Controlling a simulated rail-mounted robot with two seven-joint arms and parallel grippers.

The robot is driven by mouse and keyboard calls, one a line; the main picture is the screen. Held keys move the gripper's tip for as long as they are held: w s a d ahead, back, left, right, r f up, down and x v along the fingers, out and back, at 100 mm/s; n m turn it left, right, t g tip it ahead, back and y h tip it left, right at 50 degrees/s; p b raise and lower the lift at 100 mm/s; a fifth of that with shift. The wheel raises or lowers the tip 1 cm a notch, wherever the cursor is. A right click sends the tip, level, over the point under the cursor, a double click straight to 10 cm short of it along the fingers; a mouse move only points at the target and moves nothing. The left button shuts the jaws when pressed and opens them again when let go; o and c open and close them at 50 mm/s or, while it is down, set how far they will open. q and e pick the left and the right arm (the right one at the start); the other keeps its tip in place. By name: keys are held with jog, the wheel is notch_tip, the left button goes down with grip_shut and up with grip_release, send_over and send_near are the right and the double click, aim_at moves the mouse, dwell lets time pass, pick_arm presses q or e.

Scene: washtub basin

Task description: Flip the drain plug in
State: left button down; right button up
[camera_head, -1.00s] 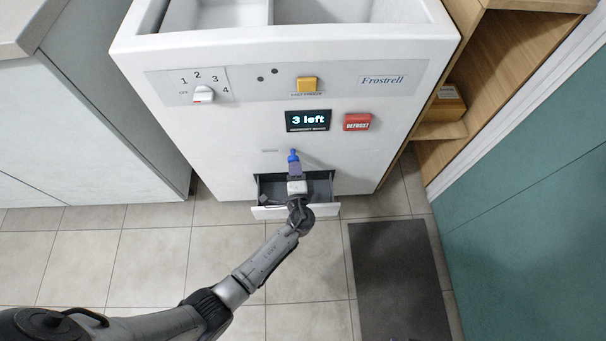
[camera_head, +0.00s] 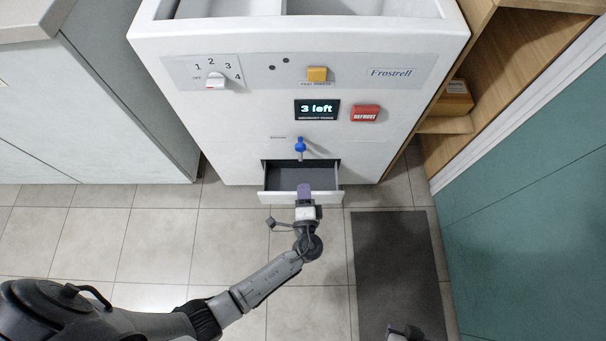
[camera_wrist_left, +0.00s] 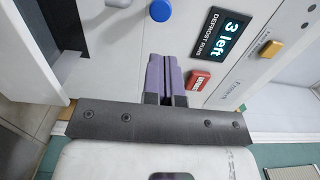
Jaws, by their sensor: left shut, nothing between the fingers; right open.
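A blue round-headed plug (camera_head: 300,145) with a pale stem is on the white front of the freezer (camera_head: 230,130), just above the open drawer. It also shows as a blue disc (camera_wrist_left: 160,10) at the top of the left wrist view. My left gripper (camera_head: 304,188) is in front of the drawer, below and apart from the plug. Its purple fingers (camera_wrist_left: 165,75) are shut together with nothing between them. My right gripper (camera_head: 404,334) only just shows at the bottom edge and is open; its fingers are hard to make out.
The pulled-out drawer (camera_head: 282,198) looks empty. Above are a "3 left" display (camera_head: 317,109), a red defrost button (camera_head: 365,113), a yellow button (camera_head: 317,74) and a dial (camera_head: 215,80). A dark mat (camera_head: 395,260) lies on the floor at the right.

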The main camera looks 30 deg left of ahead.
pick_arm(q)
jog(key=v, duration=0.2)
jog(key=shift+s+d+f, duration=0.1)
jog(key=shift+s+d, duration=0.05)
jog(key=shift+s, duration=0.15)
jog(key=shift+w, duration=0.15)
dwell(0.3)
